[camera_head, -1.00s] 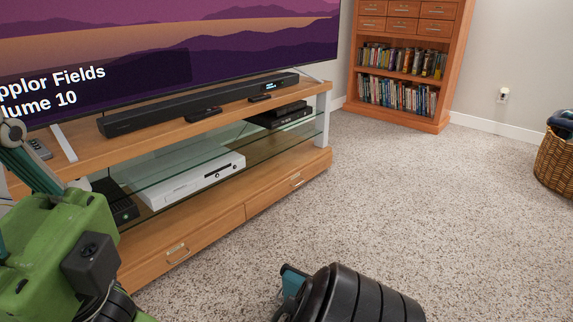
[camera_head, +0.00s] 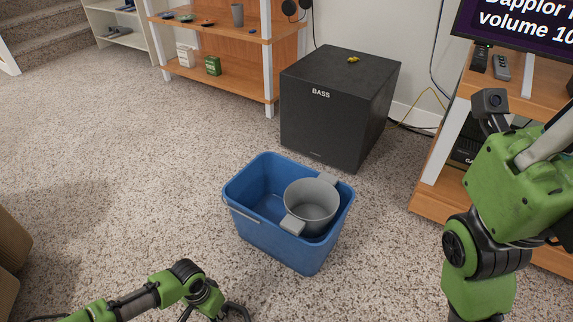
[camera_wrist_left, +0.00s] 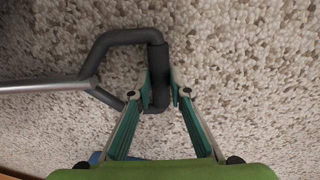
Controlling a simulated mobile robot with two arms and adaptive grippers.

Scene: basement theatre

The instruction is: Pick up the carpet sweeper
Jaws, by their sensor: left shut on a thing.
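My left gripper (camera_wrist_left: 159,95) is shut on the dark grey padded loop handle of the carpet sweeper (camera_wrist_left: 125,38) in the left wrist view. A silver pole runs from the loop to the left edge, and the sweeper's head is out of view. In the head view my left arm comes in at the bottom left, with its gripper (camera_head: 225,312) at the bottom edge, partly cut off. A dark curved piece shows beside it. My right arm stands at the right. Only part of its gripper (camera_head: 550,148) shows near the right edge, and its jaw state is unclear.
A blue bin (camera_head: 236,212) holding a grey pot (camera_head: 312,204) stands on the carpet in front of the left arm. Behind it is a black subwoofer (camera_head: 335,105). A wooden shelf (camera_head: 235,85) stands at the back, the TV stand (camera_head: 430,205) at right.

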